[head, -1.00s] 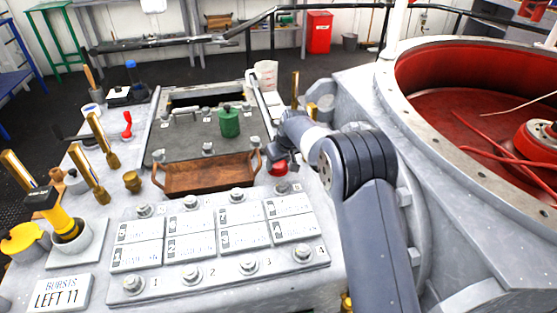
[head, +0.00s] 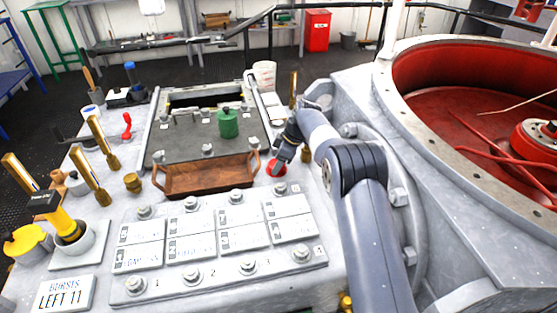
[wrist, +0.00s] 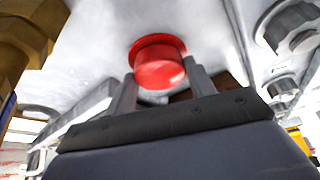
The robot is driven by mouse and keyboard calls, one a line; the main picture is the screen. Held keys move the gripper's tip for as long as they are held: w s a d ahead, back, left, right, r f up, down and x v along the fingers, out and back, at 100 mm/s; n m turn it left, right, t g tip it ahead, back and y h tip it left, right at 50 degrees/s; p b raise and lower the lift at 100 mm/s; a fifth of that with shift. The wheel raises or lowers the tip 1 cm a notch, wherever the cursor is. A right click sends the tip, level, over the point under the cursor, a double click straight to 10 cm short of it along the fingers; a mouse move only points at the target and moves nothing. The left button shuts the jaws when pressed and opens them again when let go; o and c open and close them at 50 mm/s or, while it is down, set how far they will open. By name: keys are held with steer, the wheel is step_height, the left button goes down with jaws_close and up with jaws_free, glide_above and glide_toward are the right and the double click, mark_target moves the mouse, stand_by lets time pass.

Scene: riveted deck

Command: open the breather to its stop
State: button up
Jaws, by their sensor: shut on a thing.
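The breather looks to be the round red knob (head: 276,168) on the pale deck, just right of the brown wooden tray (head: 208,178). In the wrist view the red knob (wrist: 160,66) has a wider flange against the grey metal and a rounded face toward me. My gripper (head: 279,162) comes down on it from above in the head view. In the wrist view my gripper (wrist: 160,76) has one finger on each side of the knob and is shut on it. The far side of the knob is hidden, and no stop mark shows.
A brass fitting (wrist: 25,40) stands close at the left in the wrist view, and large bolts (wrist: 295,35) at the right. The big red-lined ring housing (head: 450,85) rises right of my arm. A numbered panel (head: 215,255) lies in front; a green knob (head: 228,124) stands behind.

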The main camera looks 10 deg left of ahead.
steer(key=shift+f+n, duration=0.15)
steer(key=shift+n, duration=0.35)
steer(key=o, duration=0.7)
step_height(320, 180, up, 10)
steer(key=p, duration=0.1)
steer(key=shift+o, duration=0.6)
